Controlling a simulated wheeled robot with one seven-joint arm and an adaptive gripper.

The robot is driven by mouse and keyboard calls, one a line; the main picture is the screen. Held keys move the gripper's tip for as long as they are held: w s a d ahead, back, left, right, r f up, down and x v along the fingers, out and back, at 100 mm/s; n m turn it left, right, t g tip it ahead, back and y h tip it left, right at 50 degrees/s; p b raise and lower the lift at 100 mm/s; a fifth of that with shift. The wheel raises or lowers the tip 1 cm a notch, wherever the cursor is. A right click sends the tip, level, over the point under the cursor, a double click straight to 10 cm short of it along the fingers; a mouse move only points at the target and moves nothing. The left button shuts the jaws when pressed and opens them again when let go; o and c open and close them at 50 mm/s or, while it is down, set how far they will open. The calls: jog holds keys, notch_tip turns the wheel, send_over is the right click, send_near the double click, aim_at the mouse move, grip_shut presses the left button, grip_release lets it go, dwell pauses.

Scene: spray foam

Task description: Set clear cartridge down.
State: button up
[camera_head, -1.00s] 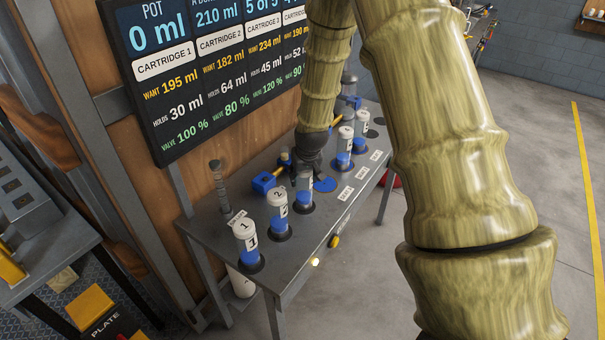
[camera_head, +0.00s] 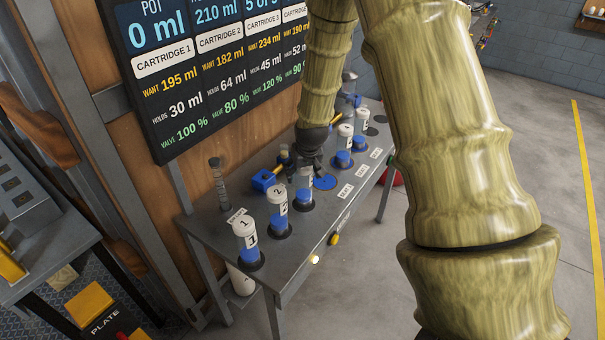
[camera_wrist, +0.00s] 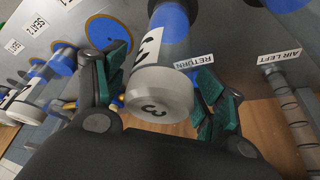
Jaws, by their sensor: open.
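The clear cartridge marked 3 (camera_head: 304,197) stands upright at a dark round seat in the bench row, with blue in its lower part. In the wrist view the same cartridge (camera_wrist: 160,70) shows its whitish cap end toward me. My gripper (camera_head: 309,168) is at its upper part. In the wrist view my gripper (camera_wrist: 165,80) is open, its green-padded fingers on either side of the cartridge with a visible gap at the right. Contact at the left finger cannot be told.
Cartridge 2 (camera_head: 277,212) and cartridge 1 (camera_head: 246,242) stand to the left on the grey bench (camera_head: 300,250). More cartridges (camera_head: 343,145) stand to the right. A blue disc (camera_head: 325,182) and a blue block (camera_head: 263,180) lie close by. A display board (camera_head: 215,80) hangs behind.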

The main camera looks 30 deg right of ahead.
jog(key=b+v, duration=0.2)
jog(key=v, duration=0.9)
jog(key=shift+r+b, duration=0.2)
jog(key=shift+b, duration=0.2)
